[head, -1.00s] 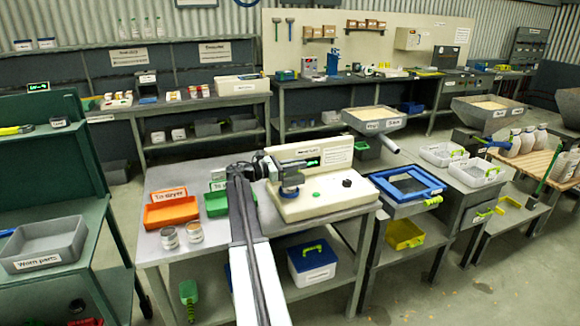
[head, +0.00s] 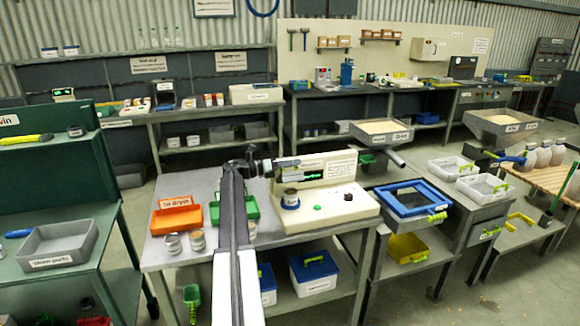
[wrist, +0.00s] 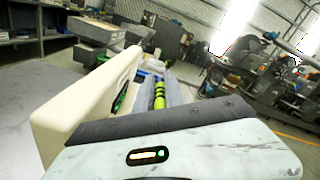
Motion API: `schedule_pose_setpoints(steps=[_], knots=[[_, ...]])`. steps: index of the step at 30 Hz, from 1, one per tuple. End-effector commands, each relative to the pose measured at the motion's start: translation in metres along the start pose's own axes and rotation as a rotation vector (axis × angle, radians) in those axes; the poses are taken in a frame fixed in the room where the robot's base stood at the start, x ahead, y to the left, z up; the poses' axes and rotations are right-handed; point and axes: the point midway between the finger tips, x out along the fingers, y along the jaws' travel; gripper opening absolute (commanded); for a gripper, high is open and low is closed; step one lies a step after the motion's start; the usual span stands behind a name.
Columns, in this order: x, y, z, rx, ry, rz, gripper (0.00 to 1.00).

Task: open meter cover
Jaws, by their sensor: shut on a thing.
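The cream meter (head: 330,203) stands on the grey bench, with an upright back panel and a small green display. Its round sample cup (head: 290,196), with a blue ring at its base, shows at the left of its top. My gripper (head: 269,165) is at the panel's left end, just above and left of the cup. It is shut on the dark meter cover, which appears raised clear of the cup; its outline blends with the gripper. In the wrist view the cream panel (wrist: 85,100) rises at the left, close by. The fingertips are hard to make out.
An orange tray (head: 176,217), a green tray (head: 250,208) and small tins (head: 197,240) are on the bench left of the meter. A blue-framed sieve (head: 410,197) stands to the right. A hopper (head: 382,131) stands behind it.

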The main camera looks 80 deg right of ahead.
Motion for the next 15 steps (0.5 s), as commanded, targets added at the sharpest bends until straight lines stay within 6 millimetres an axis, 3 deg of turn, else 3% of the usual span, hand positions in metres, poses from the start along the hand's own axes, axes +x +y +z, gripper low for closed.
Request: schedule_pose_setpoints(steps=[6, 15], knots=[[0.018, 0.000, -0.002, -0.022, 0.014, -0.007, 0.00], [0.025, -0.003, -0.004, -0.022, 0.020, -0.014, 0.00]])
